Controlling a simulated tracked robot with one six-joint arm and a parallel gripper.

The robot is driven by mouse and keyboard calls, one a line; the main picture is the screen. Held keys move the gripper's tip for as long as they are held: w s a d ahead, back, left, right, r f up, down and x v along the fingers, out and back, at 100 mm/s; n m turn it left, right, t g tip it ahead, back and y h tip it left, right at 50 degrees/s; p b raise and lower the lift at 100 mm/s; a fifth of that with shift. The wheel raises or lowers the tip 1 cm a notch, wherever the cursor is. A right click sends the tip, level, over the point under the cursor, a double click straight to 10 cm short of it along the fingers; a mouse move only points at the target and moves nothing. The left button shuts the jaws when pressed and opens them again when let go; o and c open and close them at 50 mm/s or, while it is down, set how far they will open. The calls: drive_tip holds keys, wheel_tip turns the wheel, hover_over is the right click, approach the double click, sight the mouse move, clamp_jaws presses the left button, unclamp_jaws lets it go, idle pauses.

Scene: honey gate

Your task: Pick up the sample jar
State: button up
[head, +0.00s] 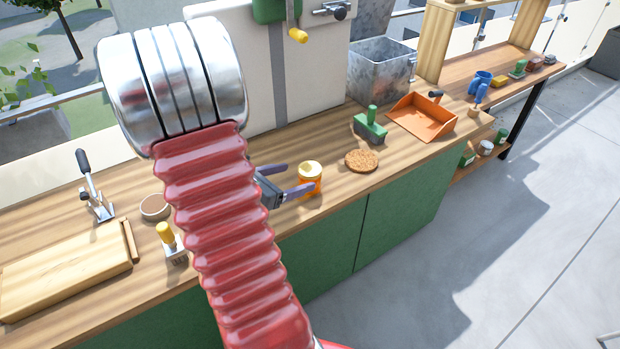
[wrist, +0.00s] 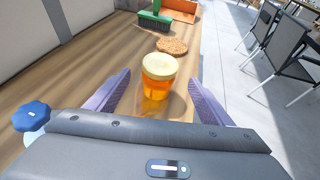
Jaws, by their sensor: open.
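The sample jar (head: 310,179) is a small amber jar with a pale yellow lid. It stands upright on the wooden counter near its front edge. In the wrist view the jar (wrist: 158,78) stands between the two purple fingers, with clear space on both sides. My gripper (head: 302,179) is open and low over the counter, its fingers reaching toward the jar from the left in the head view. In the wrist view my gripper (wrist: 156,92) shows both fingers apart, holding nothing. My red arm hides part of the counter in the head view.
A round brown cork-like mat (head: 361,161) lies right of the jar. Beyond it are a green brush (head: 370,125) and an orange dustpan (head: 424,118). A metal bin (head: 382,72) stands behind. A yellow-handled clamp (head: 168,240) and a wooden board (head: 65,265) are at left.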

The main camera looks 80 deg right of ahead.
sight(310, 171)
drive_tip(key=shift+x, duration=1.15)
drive_tip(key=shift+x, duration=2.65)
drive_tip(key=shift+d+r, duration=0.1)
drive_tip(key=shift+r, duration=0.1)
drive_tip(key=shift+c, duration=0.5)
drive_tip(key=c, duration=1.3)
